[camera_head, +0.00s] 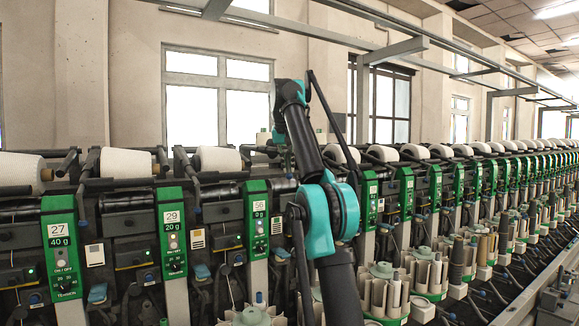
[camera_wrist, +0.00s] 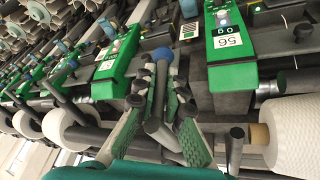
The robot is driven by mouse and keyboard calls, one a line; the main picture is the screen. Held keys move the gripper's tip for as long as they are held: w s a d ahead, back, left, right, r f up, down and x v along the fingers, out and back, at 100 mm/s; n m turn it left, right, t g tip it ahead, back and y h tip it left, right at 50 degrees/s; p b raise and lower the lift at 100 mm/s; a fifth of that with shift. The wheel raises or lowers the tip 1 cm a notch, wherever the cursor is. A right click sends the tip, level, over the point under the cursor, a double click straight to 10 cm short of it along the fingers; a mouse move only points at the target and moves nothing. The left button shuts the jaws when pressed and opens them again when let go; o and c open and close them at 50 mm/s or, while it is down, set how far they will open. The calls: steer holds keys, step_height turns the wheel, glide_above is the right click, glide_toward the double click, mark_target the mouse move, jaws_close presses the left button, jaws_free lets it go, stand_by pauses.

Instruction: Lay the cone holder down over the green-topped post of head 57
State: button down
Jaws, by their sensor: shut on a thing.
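My gripper (camera_wrist: 163,92) is in the wrist view, with green-padded fingers on both sides of a dark grey bar. It is shut on this bar, which I take as the cone holder (camera_wrist: 157,108). A blue ball (camera_wrist: 143,82) shows at the fingertips. The panel of head 56 (camera_wrist: 235,42) is right of the gripper, and another green panel (camera_wrist: 118,62) is to its left, its number too small to read surely. I cannot pick out the green-topped post.
White yarn cones lie along the winder, one close right of the gripper (camera_wrist: 298,130) and one to its left (camera_wrist: 68,128). In the head view the panel of head 56 (camera_head: 257,222) is left of my arm. Rails run overhead.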

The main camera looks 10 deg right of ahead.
steer(key=shift+s+a+y, duration=0.15)
steer(key=shift+s+y, duration=0.1)
steer(key=shift+y, duration=0.25)
stand_by(0.3)
steer(key=c, duration=1.7)
jaws_free()
steer(key=shift+s+r, duration=0.1)
steer(key=shift+s, duration=0.05)
steer(key=shift+o, duration=0.6)
steer(key=shift+w+h, duration=0.2)
steer(key=shift+h, duration=0.1)
